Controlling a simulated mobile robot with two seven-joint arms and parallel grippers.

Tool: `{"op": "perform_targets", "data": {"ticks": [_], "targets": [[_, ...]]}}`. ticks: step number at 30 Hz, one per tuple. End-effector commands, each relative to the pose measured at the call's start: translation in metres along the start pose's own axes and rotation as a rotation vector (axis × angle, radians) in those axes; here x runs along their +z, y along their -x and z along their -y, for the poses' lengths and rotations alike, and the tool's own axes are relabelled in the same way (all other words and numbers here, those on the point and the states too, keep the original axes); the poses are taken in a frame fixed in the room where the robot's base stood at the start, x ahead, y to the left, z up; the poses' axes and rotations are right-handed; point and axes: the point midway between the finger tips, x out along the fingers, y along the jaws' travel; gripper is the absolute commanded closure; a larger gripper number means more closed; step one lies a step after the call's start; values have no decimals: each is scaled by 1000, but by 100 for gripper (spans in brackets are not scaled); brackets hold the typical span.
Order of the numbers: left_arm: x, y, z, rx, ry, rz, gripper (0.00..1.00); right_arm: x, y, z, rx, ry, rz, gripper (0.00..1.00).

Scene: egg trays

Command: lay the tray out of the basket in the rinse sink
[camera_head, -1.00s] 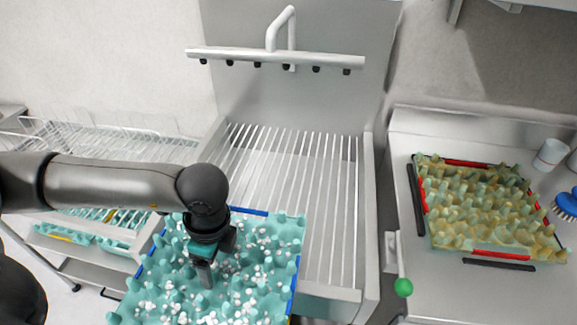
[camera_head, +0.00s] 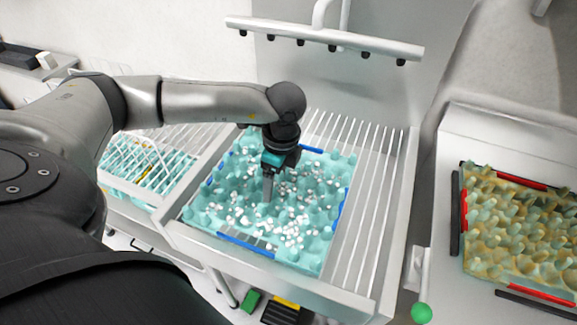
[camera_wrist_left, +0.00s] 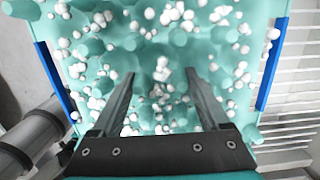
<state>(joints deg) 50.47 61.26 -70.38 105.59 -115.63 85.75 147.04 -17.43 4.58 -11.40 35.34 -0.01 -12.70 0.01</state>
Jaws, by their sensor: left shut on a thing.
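The teal egg tray (camera_head: 318,252), with knobs, blue edge strips and many white bits on it, is over the slatted rinse sink (camera_head: 378,200), towards its left and front. It looks roughly level; I cannot tell whether it touches the slats. My left gripper (camera_head: 268,196) reaches down at the middle of the tray and is shut on it. In the left wrist view the two fingers (camera_wrist_left: 159,76) point down among the knobs of the tray (camera_wrist_left: 130,42); what lies between their tips is partly hidden by white bits. My right gripper is not in view.
A wire basket (camera_head: 190,137) with teal trays (camera_head: 143,178) stands left of the sink, partly behind my arm. A spray bar (camera_head: 330,40) spans above the sink's back. A yellowish tray (camera_head: 515,225) with red strips lies on the right counter. A green knob (camera_head: 421,312) sits at the front.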

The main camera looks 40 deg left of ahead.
Motion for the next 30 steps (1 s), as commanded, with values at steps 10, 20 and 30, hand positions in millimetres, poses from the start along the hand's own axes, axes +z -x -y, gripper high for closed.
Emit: {"op": "perform_targets", "data": {"ticks": [10, 20, 30], "targets": [[-1, 0, 57, -2, 2, -1, 100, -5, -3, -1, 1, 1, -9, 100], [0, -3, 74, 0, 0, 1, 100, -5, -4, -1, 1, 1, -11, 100], [-4, -35, 74, -1, -1, 0, 100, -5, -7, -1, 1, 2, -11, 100]]}}
